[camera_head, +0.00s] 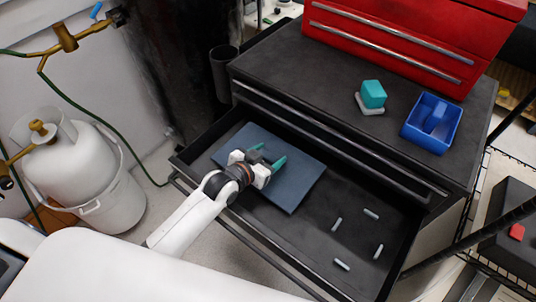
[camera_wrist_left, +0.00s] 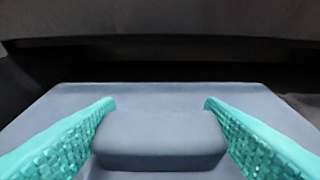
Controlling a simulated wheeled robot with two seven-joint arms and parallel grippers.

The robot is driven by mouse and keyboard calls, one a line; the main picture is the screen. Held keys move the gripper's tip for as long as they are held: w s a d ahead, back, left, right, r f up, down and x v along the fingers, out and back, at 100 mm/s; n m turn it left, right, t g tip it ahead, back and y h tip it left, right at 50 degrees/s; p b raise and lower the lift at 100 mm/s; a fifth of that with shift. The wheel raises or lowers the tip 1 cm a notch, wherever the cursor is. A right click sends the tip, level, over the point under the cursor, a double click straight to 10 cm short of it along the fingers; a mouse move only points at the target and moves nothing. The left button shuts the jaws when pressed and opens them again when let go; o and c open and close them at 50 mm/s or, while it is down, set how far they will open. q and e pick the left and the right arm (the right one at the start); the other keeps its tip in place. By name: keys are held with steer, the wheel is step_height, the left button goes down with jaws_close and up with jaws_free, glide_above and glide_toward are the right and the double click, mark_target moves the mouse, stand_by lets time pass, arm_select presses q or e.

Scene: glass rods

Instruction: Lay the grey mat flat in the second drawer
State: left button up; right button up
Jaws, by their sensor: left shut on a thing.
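The blue-grey mat (camera_head: 300,187) is in the left part of the open black drawer (camera_head: 345,267), below a closed drawer front. It looks roughly level, but I cannot tell if its whole underside touches the drawer floor. My left gripper (camera_head: 267,160), with teal fingers, is over the mat's left half. In the left wrist view the fingers are shut on a raised grey block (camera_wrist_left: 160,138) on the mat, and the mat (camera_wrist_left: 160,97) spreads out behind it. The arm hides part of the mat's near edge. My right gripper is not in view.
Several short pale rods (camera_head: 371,214) lie in the drawer's right part, clear of the mat. On the cabinet top (camera_head: 290,70) are a teal block (camera_head: 373,93) on a pale base, a blue tray (camera_head: 432,124) and a red toolbox (camera_head: 415,35). A white gas cylinder (camera_head: 80,165) stands left.

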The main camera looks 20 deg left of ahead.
arm_select(q)
steer(key=shift+s+f, duration=0.15)
steer(key=shift+f, duration=0.4)
steer(key=o, duration=1)
steer(key=shift+f, duration=0.1)
steer(key=shift+o, duration=0.8)
steer(key=shift+s+f, duration=0.1)
steer(key=shift+r, duration=0.25)
steer(key=r+v, duration=0.1)
steer(key=v, duration=1.1)
steer(key=shift+w+r+p, duration=0.15)
steer(key=shift+w+p, duration=0.1)
steer(key=shift+p, duration=0.1)
